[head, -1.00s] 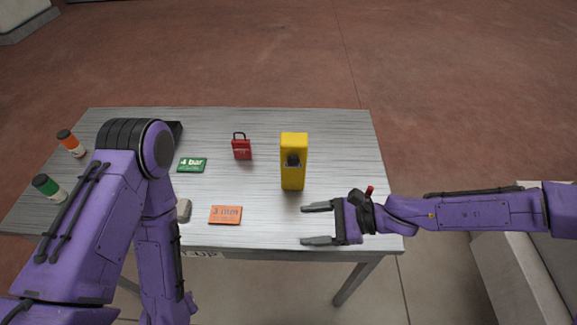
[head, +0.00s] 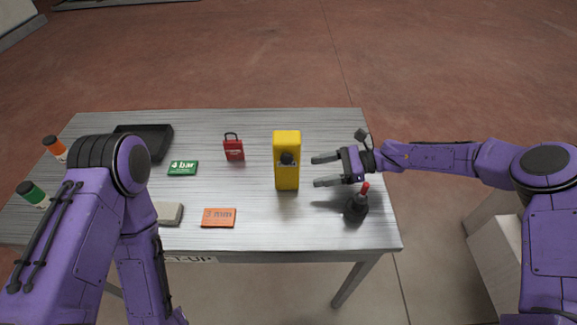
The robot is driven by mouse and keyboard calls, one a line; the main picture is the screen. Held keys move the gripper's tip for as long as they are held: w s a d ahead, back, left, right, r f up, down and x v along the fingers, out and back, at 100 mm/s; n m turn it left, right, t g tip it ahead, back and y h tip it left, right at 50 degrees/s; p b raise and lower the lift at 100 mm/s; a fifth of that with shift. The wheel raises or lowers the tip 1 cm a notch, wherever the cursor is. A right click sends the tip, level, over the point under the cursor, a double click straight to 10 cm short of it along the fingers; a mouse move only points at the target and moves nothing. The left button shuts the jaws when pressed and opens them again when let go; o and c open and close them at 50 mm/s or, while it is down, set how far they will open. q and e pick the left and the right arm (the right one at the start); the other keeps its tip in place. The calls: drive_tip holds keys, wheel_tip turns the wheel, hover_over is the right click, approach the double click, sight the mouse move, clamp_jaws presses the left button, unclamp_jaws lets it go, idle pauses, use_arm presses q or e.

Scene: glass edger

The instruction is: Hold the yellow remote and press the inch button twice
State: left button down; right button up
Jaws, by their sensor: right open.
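The yellow remote (head: 287,177) stands upright on the metal table, right of the middle. A dark round part, which may be the inch button, shows on its front (head: 287,158); I cannot read any label. My right gripper (head: 326,172) is open and empty, just right of the remote, with its two fingers pointing left toward it. The fingers do not appear to touch the remote. My left arm (head: 140,220) comes in at the left and bends down past the front edge of the table; its gripper is out of view.
A black bottle with a red tip (head: 356,207) stands close below my right gripper. A red padlock (head: 233,150), green card (head: 183,168), orange card (head: 219,217), grey block (head: 169,213) and black tray (head: 158,140) lie on the table (head: 320,225).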

sight(291, 176)
drive_tip(key=b+x, duration=0.3)
drive_tip(key=x, duration=0.5)
drive_tip(key=shift+f, duration=0.25)
drive_tip(key=shift+a, duration=0.45)
drive_tip(key=shift+r, duration=0.1)
drive_tip(key=shift+c, duration=0.3)
drive_tip(key=c, duration=0.5)
idle(0.6)
